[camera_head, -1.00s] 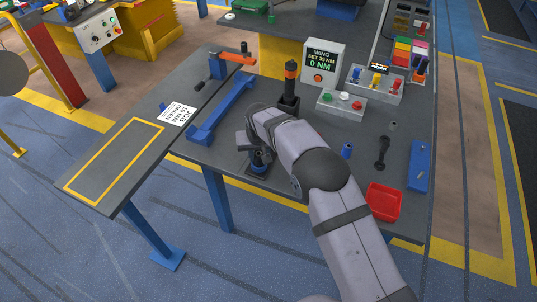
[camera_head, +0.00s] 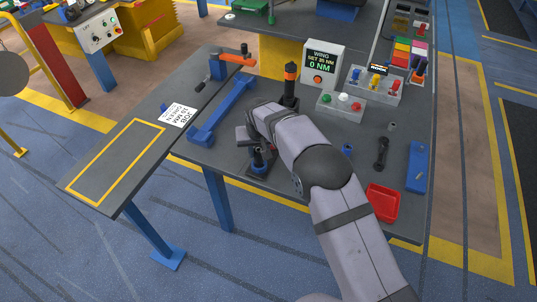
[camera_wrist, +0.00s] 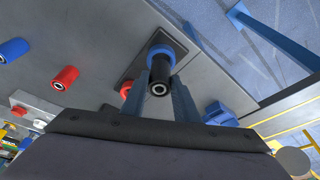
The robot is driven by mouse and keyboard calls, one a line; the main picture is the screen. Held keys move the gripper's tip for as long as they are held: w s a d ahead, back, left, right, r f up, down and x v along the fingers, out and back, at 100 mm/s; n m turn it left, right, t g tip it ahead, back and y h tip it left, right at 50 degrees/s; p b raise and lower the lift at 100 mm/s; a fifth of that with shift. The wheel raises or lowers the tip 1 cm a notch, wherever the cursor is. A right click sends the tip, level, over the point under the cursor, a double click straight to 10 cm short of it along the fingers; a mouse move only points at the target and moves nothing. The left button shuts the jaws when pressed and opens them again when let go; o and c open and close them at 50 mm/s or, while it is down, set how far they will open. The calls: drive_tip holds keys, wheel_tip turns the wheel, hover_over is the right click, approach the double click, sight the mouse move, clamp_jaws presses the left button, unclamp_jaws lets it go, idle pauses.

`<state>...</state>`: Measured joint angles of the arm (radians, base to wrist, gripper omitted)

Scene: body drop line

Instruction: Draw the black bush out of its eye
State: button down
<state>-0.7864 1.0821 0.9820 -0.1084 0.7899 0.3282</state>
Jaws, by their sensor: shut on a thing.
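The black bush (camera_wrist: 159,84) stands between the two fingers of my gripper (camera_wrist: 160,92) in the wrist view, its ringed end towards the camera. My gripper is shut on it. Behind the bush is the blue eye (camera_wrist: 159,49), on a dark base plate (camera_wrist: 178,35). The bush stands out well above the eye; I cannot tell whether its lower end is still inside. In the head view the bush (camera_head: 257,155) shows as a dark upright cylinder over the plate (camera_head: 258,172), near the bench's front edge. My wrist hides part of the gripper there.
The head view shows a blue arm part (camera_head: 222,110), a black tool with an orange band (camera_head: 290,85), a red tray (camera_head: 382,202) and a torque display box (camera_head: 322,63).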

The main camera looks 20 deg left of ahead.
sight(259, 148)
drive_tip(key=shift+r+p, duration=1.05)
drive_tip(key=shift+r, duration=1.1)
